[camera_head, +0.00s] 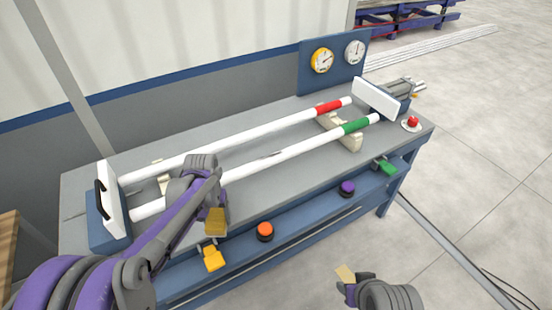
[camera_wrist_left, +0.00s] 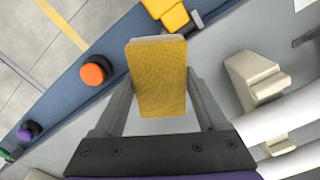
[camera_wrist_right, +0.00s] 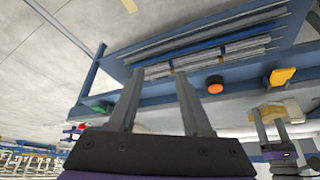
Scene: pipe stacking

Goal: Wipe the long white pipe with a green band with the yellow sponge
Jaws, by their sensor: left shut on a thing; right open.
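The long white pipe with a green band (camera_head: 300,148) lies across the bench on cream supports, nearer me than the red-banded pipe. A grey smudge shows near its middle. My left arm hides part of it towards its left end. My left gripper (camera_wrist_left: 158,100) is shut on the yellow sponge (camera_wrist_left: 160,78), which also shows in the head view (camera_head: 215,222). The sponge is near the bench's front edge, in front of the pipe and apart from it. My right gripper (camera_wrist_right: 160,90) is open and empty; in the head view it is in front of the bench, lower right.
The long white pipe with a red band (camera_head: 240,136) lies behind. White end plates (camera_head: 376,98) stand at both ends. The front rail carries an orange button (camera_head: 265,231), a purple button (camera_head: 347,188), a yellow part (camera_head: 213,258) and a green part (camera_head: 386,167). Gauges stand behind.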

